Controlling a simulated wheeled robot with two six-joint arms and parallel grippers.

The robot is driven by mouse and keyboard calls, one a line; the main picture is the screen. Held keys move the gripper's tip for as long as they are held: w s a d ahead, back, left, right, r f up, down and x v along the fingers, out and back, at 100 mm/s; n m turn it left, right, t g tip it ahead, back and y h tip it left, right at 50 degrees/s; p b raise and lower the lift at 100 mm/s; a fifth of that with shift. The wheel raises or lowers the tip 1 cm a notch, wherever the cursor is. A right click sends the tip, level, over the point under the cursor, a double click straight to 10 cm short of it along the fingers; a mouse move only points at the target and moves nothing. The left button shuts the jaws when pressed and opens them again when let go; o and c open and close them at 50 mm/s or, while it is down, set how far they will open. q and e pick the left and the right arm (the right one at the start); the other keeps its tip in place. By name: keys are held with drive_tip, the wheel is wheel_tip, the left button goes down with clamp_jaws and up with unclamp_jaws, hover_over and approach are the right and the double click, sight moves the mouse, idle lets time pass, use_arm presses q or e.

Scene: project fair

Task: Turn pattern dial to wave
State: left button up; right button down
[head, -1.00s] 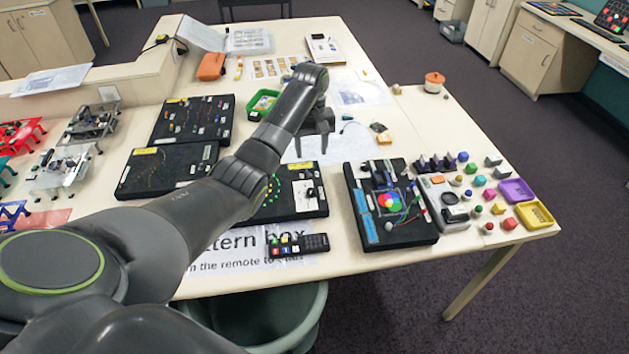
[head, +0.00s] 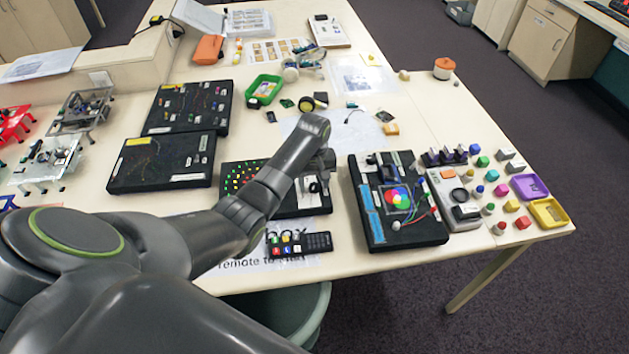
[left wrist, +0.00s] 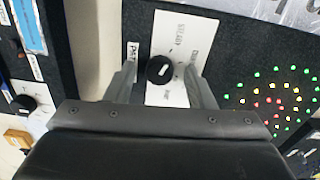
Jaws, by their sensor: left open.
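The black pattern dial (left wrist: 160,70) sits on a white label plate (left wrist: 180,38) in the left wrist view. Its white mark shows, but I cannot tell which setting it points to. "STEADY" is readable on the plate; the other labels are partly covered or too small. My left gripper (left wrist: 163,74) is open, with one finger on each side of the dial; I cannot tell whether they touch it. In the head view the left gripper (head: 317,188) is low over the right part of the black pattern box (head: 325,208), whose coloured lights are partly hidden by my arm. My right gripper is out of view.
A remote (head: 318,242) lies on a printed sheet in front of the box. Another black board (head: 412,233) with a coloured disc stands close to the right. Two black boards (head: 120,180) (head: 158,122) stand to the left, and a green tray (head: 264,88) behind.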

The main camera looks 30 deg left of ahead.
use_arm(q)
drive_tip(key=c, duration=1)
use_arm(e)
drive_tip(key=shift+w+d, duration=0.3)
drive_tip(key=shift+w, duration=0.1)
